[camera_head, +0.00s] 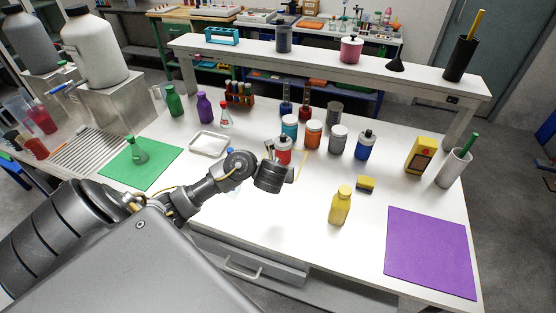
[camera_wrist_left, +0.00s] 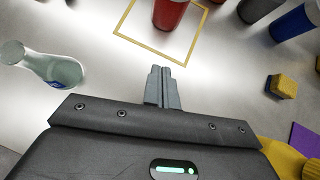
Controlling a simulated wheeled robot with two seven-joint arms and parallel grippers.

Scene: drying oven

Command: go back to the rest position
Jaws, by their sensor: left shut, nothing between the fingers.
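My left gripper (camera_head: 269,150) is over the middle of the white workbench (camera_head: 290,215), at the end of my arm coming in from the left. In the left wrist view its two fingers (camera_wrist_left: 162,84) are together with nothing between them. A red jar (camera_head: 283,157) stands just beyond the gripper, and its lower part shows in the left wrist view (camera_wrist_left: 171,13) inside a yellow square outline (camera_wrist_left: 140,42). A clear glass vessel (camera_wrist_left: 48,66) is left of the fingers in the left wrist view. My right gripper is not in view.
Several jars, including a blue one (camera_head: 365,147), stand behind the gripper. A yellow bottle (camera_head: 340,206), a sponge (camera_head: 366,184) and a purple mat (camera_head: 428,250) are to the right. A white tray (camera_head: 209,144) and a green mat (camera_head: 112,170) lie to the left.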

